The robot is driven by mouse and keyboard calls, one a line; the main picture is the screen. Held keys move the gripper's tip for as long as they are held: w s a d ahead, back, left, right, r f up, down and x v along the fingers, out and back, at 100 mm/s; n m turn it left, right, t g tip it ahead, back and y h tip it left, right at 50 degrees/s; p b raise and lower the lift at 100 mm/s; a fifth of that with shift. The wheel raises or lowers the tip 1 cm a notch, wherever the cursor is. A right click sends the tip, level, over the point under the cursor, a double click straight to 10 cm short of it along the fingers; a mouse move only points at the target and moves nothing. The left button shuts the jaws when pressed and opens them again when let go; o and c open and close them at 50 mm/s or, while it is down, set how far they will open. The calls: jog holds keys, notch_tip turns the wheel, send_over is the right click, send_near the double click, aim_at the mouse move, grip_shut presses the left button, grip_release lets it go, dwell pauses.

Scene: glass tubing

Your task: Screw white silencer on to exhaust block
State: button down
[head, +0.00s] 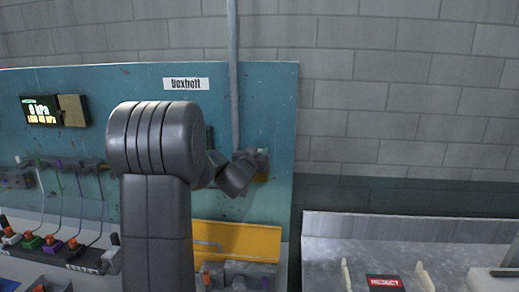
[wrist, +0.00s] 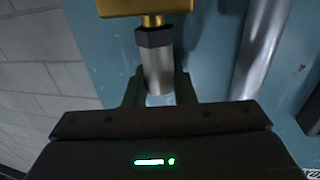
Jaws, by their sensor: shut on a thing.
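In the wrist view, my gripper (wrist: 159,80) is shut on the white silencer (wrist: 157,67), a pale cylinder with a dark hex collar (wrist: 154,38). The collar end points at the brass exhaust block (wrist: 130,6) at the top edge. A short brass neck (wrist: 153,20) shows between collar and block; I cannot tell how far the thread is engaged. In the head view, my gripper (head: 240,172) is at the teal panel's right part, beside the small yellowish block (head: 263,177). My arm hides part of the panel, and the silencer cannot be made out there.
A grey vertical pipe (head: 233,75) runs down the teal panel (head: 265,110) close to my gripper; it also shows in the wrist view (wrist: 258,45). A yellow tray-like part (head: 250,240) is below. A bench with a red REJECT label (head: 384,282) stands at right.

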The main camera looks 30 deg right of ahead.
jog(key=shift+m+g+h+p, duration=0.45)
jog(key=shift+m+g+h, duration=0.65)
jog(key=shift+g, duration=0.5)
jog(key=shift+m, duration=0.3)
jog(key=shift+f, duration=0.1)
jog(key=c, duration=1.4)
grip_release()
jog(key=shift+o, duration=1.1)
jog(key=shift+s, duration=0.2)
jog(key=shift+w+b, duration=0.1)
jog(key=shift+b, duration=0.3)
jog(key=shift+c, duration=0.4)
